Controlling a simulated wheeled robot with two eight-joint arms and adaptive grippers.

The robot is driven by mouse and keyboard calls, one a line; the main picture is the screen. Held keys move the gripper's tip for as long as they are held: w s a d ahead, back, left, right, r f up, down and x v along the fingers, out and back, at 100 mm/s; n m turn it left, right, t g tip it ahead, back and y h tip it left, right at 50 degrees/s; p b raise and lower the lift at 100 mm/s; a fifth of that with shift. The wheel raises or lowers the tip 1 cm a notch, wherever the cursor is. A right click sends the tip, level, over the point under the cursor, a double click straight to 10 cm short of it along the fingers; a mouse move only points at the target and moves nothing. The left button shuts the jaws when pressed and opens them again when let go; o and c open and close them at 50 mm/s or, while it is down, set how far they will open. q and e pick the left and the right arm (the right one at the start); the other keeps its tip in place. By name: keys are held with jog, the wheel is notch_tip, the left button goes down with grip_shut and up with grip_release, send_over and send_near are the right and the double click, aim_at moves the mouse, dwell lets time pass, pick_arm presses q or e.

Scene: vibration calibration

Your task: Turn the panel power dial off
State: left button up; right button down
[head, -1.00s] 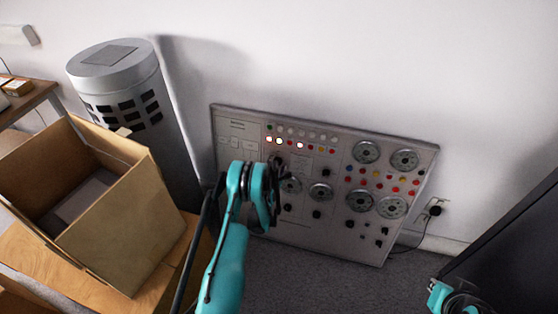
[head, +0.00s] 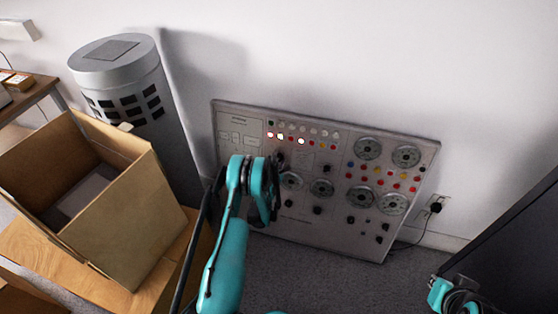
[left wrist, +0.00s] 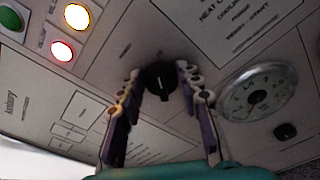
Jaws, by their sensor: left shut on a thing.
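The grey control panel (head: 310,235) leans against the wall and carries lamps, round gauges and black knobs. A black dial (left wrist: 160,80) shows at the middle of the left wrist view, below a printed label. My left gripper (left wrist: 156,92) has one finger on each side of this dial and is shut on it. In the head view my left gripper (head: 277,163) is at the left half of the panel, and my teal wrist hides much of it. Part of my right arm shows at the lower right; its fingers cannot be made out.
An open cardboard box (head: 130,215) stands on a wooden surface at the left. A grey cylinder (head: 115,70) stands behind it. A dark slab (head: 510,250) is at the right. A plug with a cable (head: 435,208) is on the wall right of the panel.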

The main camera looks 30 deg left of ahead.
pick_arm(q)
jog(key=n, duration=0.4)
jog(key=n+h, duration=0.1)
jog(key=n, duration=0.1)
jog(key=shift+a+r+n, duration=0.1)
jog(key=shift+a+n, duration=0.2)
jog(key=shift+a, duration=0.05)
jog(key=n, duration=0.3)
jog(key=shift+a+h, duration=0.2)
jog(key=shift+h, duration=0.2)
jog(key=shift+s+a+n+t, duration=0.15)
jog(key=shift+n+t, duration=0.15)
jog(key=shift+n, duration=1.6)
jog(key=o, duration=1.2)
jog(key=shift+h, duration=0.3)
jog(key=shift+c, duration=0.2)
notch_tip(320, 180, up, 10)
jog(key=shift+f, duration=0.1)
